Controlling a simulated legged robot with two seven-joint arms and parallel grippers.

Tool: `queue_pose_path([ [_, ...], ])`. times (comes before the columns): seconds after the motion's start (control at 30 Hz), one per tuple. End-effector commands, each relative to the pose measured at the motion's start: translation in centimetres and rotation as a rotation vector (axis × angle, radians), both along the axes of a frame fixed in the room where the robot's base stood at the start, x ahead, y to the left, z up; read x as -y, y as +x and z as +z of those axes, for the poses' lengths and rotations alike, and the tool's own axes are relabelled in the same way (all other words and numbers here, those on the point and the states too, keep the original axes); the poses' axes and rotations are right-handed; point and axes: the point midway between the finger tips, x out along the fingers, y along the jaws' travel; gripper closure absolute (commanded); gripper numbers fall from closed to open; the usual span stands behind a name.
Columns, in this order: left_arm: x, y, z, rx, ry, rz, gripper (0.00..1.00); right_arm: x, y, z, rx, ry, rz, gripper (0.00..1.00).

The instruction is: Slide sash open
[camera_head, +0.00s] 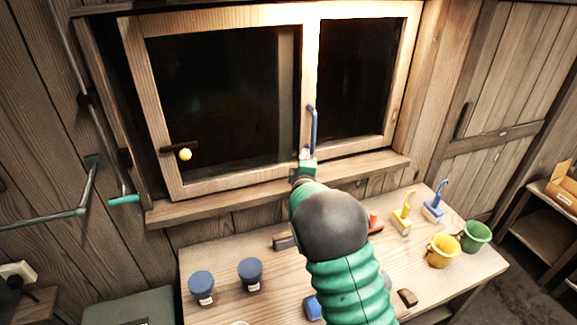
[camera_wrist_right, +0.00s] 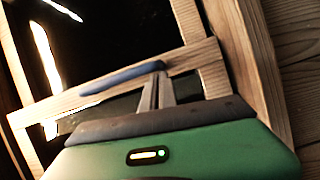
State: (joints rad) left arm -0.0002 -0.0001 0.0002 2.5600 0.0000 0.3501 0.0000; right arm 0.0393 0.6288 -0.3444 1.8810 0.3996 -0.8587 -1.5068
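The wooden window has a large left sash (camera_head: 160,100) with dark glass and a narrower dark pane (camera_head: 355,80) on its right. A blue upright handle (camera_head: 313,128) is on the stile between them; it also shows in the right wrist view (camera_wrist_right: 122,78). My right gripper (camera_head: 306,156) is at the handle's lower end. In the right wrist view its two fingers (camera_wrist_right: 158,90) are close together, with their tips against or just beside the handle. I cannot tell whether the handle is between them. My left gripper is not in view.
A yellow knob (camera_head: 185,154) is on the sash's left side. A wooden sill (camera_head: 170,212) runs below. The workbench (camera_head: 225,308) holds blue jars (camera_head: 250,273), brushes (camera_head: 402,213) and yellow and green buckets (camera_head: 443,251). Rods with a teal grip (camera_head: 124,199) are at the left wall.

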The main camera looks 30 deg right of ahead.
Motion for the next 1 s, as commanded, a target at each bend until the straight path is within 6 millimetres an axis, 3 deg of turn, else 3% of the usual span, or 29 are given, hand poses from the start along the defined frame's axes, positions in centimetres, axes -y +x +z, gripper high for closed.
queue_pose_path([
  [0.03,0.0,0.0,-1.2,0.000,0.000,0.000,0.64,2.2,-0.6,-0.6,0.001,-0.003,-0.015,1.00],
  [0.3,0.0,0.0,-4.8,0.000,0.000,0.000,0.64,11.6,-2.8,-0.6,0.002,-0.003,-0.014,1.00],
  [0.5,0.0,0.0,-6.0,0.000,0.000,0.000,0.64,17.8,-4.3,-0.3,-0.001,-0.002,-0.013,1.00],
  [0.7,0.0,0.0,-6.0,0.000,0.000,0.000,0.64,22.3,-5.3,0.0,-0.001,-0.002,-0.009,1.00],
  [1.0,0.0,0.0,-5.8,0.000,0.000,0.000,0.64,25.1,-5.8,0.1,0.000,-0.001,-0.004,1.00],
])
